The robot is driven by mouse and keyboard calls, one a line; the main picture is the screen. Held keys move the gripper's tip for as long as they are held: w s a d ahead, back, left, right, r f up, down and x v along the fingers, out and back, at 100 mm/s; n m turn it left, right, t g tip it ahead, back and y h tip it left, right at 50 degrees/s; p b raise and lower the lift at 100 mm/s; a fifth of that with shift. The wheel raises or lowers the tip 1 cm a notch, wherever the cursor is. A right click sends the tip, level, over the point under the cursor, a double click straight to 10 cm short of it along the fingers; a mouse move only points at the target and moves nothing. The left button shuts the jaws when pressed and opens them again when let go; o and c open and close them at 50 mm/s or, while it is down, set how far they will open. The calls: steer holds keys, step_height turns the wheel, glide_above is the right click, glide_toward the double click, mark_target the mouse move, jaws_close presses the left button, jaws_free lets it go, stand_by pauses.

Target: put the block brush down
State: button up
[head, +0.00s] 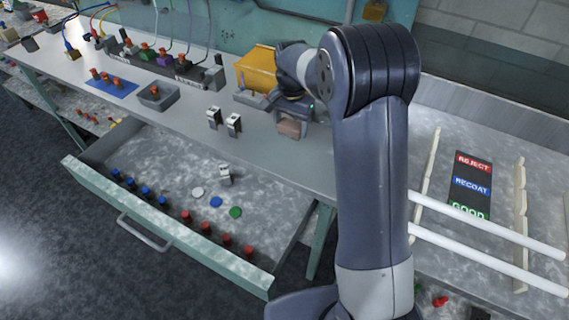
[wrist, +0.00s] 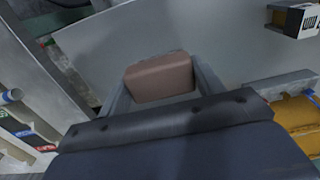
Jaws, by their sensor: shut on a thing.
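The block brush is a brownish-pink block (wrist: 160,80), seen between my two fingers in the wrist view. My gripper (head: 290,122) is shut on it. In the head view the block (head: 289,128) shows below my gripper, over the grey bench top (head: 185,112) near its front edge, just in front of a yellow bin. Whether the block touches the bench I cannot tell. Its bristles are not visible.
A yellow bin (head: 256,68) stands behind my gripper. Two small metal clips (head: 233,124) stand on the bench to the left. An open drawer (head: 150,165) with coloured plugs juts out below. White tubes (head: 490,225) lie on a rack at right.

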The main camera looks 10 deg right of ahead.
mark_target(283, 126)
steer(key=shift+s+a, duration=0.2)
steer(key=shift+a, duration=0.8)
step_height(283, 126, down, 10)
steer(key=shift+a+r+p, duration=0.1)
steer(key=shift+p, duration=0.7)
steer(key=shift+f, duration=0.25)
steer(key=o, duration=0.9)
steer(key=shift+r, duration=0.15)
step_height(283, 126, up, 12)
steer(key=shift+r+b, duration=0.1)
steer(key=shift+b, duration=1)
